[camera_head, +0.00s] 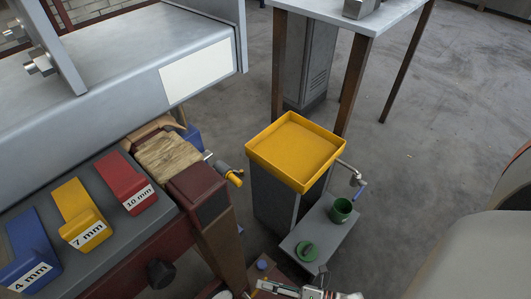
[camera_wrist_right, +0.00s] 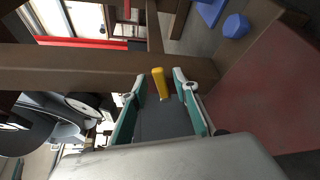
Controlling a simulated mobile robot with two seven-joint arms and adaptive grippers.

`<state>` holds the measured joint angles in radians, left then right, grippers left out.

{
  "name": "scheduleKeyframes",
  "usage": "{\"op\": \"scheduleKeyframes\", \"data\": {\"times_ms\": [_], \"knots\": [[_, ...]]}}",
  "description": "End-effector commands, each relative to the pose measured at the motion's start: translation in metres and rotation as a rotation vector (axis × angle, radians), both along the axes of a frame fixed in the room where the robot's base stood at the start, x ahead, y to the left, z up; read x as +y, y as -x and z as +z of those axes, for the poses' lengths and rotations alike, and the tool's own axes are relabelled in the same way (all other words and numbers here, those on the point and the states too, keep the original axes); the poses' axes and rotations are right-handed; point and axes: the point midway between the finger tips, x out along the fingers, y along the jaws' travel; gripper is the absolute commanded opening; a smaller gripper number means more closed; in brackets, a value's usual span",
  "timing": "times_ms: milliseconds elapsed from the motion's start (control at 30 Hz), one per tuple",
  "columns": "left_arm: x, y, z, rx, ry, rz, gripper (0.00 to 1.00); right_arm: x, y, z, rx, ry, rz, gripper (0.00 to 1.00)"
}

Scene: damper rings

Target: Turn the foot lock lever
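In the right wrist view, a short yellow lever handle (camera_wrist_right: 159,83) stands between the fingertips of my right gripper (camera_wrist_right: 158,78). The two fingers are apart, with a gap showing on each side of the handle. I take this handle for the foot lock lever; its lower end is hidden. In the head view, my right gripper (camera_head: 285,290) is at the bottom edge, low beside the dark red bench post, and mostly cut off. The lever cannot be made out there. My left gripper is not in view.
A yellow tray (camera_head: 294,150) tops a grey cabinet, with a green cup (camera_head: 341,210) on the low shelf beside it. A yellow-ended handle (camera_head: 234,177) juts from the bench. A blue piece (camera_wrist_right: 236,26) is near my right gripper.

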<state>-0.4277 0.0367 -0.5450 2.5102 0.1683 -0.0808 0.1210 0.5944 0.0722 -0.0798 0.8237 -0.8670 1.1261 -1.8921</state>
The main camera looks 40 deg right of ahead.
Motion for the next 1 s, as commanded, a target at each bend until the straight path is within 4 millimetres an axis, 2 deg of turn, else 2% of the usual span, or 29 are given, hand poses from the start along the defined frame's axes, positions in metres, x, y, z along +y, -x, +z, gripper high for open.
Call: {"op": "scheduleKeyframes", "data": {"times_ms": [300,1000], "knots": [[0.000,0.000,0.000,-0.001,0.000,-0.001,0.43,-0.001,0.002,0.000,0.000,0.000,0.000,0.30],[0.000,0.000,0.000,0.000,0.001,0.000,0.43,-0.030,0.049,0.010,-0.001,-0.001,0.000,0.30]]}}
